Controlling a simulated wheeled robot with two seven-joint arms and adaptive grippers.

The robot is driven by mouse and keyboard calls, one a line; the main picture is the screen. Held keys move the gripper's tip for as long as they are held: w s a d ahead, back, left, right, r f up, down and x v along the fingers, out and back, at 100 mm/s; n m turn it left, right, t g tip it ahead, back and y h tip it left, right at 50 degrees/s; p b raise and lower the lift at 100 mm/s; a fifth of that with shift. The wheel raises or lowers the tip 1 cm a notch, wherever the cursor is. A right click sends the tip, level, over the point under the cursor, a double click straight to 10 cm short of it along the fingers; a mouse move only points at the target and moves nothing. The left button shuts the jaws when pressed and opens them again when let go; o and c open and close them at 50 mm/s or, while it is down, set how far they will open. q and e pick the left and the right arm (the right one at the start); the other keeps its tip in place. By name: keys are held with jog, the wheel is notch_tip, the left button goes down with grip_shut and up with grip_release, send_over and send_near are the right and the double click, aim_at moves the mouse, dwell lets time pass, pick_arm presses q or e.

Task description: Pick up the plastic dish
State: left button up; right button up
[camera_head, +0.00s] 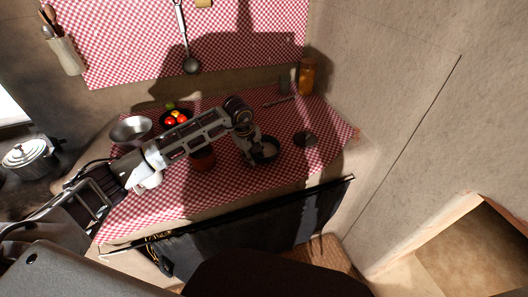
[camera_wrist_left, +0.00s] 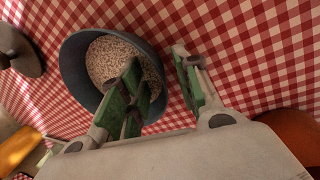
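The dish, a dark grey-blue round bowl (camera_head: 268,151) filled with pale grains, stands on the checked cloth under my left gripper (camera_head: 252,157). The dish also shows in the left wrist view (camera_wrist_left: 72,72). There my left gripper (camera_wrist_left: 158,62) is open, with green-padded fingers apart. One finger overlaps the inside of the dish and the other is outside its right rim, so the wall lies between them. Whether either finger touches the dish I cannot tell. The gripper hides part of the dish in the head view. My right gripper is not in view.
A dark round lid-like object (camera_head: 305,139) lies right of the dish. A red pot (camera_head: 203,160) is left, partly under my arm. A metal bowl (camera_head: 131,130) and a dark bowl of vegetables (camera_head: 175,119) stand farther left. Jars (camera_head: 307,76) stand by the back wall.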

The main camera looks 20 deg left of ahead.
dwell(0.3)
pick_arm(q)
grip_shut()
jog(key=shift+r, duration=0.3)
dwell(0.4)
jog(key=w+d+v, duration=0.1)
jog(key=v, duration=0.8)
jog(key=shift+w+r, duration=0.25)
jog(key=shift+w, duration=0.15)
dwell(0.4)
jog(key=shift+r, duration=0.1)
dwell(0.6)
